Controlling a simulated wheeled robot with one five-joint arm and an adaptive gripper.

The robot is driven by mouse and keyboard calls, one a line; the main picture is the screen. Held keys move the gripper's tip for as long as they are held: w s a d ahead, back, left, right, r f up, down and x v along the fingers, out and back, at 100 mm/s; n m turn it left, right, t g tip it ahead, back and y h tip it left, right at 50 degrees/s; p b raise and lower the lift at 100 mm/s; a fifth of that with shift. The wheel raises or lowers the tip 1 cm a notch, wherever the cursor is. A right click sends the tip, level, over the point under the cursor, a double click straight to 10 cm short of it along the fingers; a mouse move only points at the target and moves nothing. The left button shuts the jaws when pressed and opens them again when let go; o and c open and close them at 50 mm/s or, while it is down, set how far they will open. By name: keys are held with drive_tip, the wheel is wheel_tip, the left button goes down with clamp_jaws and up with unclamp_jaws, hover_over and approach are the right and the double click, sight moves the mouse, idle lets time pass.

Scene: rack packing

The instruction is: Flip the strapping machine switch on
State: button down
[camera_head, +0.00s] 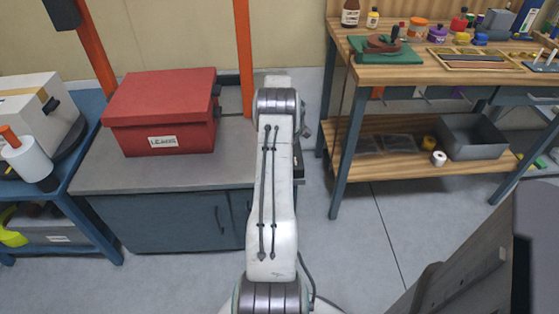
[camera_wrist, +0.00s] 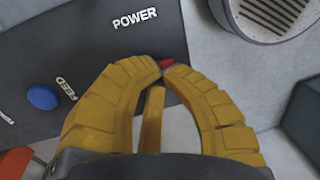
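In the wrist view, a dark control panel (camera_wrist: 90,45) carries white POWER and FEED labels and a blue button (camera_wrist: 42,97). A small red part (camera_wrist: 165,62), apparently the power switch, shows below the POWER label, right at my fingertips. Its lower part and its position are hidden. My gripper (camera_wrist: 164,70) has yellow fingers with tips nearly together; whether they hold or only touch the red part is unclear. In the head view, my arm hides the gripper and panel. A grey-topped bench (camera_head: 100,175) with an orange frame (camera_head: 245,55) stands there, partly behind my arm.
A red labelled box (camera_head: 160,110) sits on the grey bench, left of my arm. A blue shelf cart (camera_head: 85,115) stands at the left. A wooden workbench (camera_head: 390,75) with tools and jars is at the right. Floor (camera_head: 350,235) is open between.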

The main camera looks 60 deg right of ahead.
drive_tip(key=shift+s+a+f, duration=0.2)
drive_tip(key=shift+a+f, duration=0.05)
drive_tip(key=shift+f, duration=0.1)
drive_tip(key=shift+w+d+r+p, duration=0.1)
drive_tip(key=shift+w+d+p, duration=0.35)
drive_tip(key=shift+d, duration=0.2)
drive_tip(key=shift+r, duration=0.25)
drive_tip(key=c, duration=2)
unclamp_jaws()
drive_tip(key=r+p, duration=0.1)
drive_tip(key=r, duration=0.3)
drive_tip(key=d+r+p, duration=0.1)
drive_tip(key=r, duration=0.3)
drive_tip(key=w+r+p, duration=0.1)
drive_tip(key=r, duration=0.4)
drive_tip(key=shift+d+r, duration=0.1)
drive_tip(key=shift+d, duration=0.1)
drive_tip(key=shift+r, duration=0.2)
clamp_jaws()
drive_tip(key=f, duration=0.4)
drive_tip(key=s+a+f, duration=0.1)
drive_tip(key=f, duration=0.3)
drive_tip(key=a+f, duration=0.1)
drive_tip(key=f, duration=0.4)
drive_tip(key=shift+s, duration=0.2)
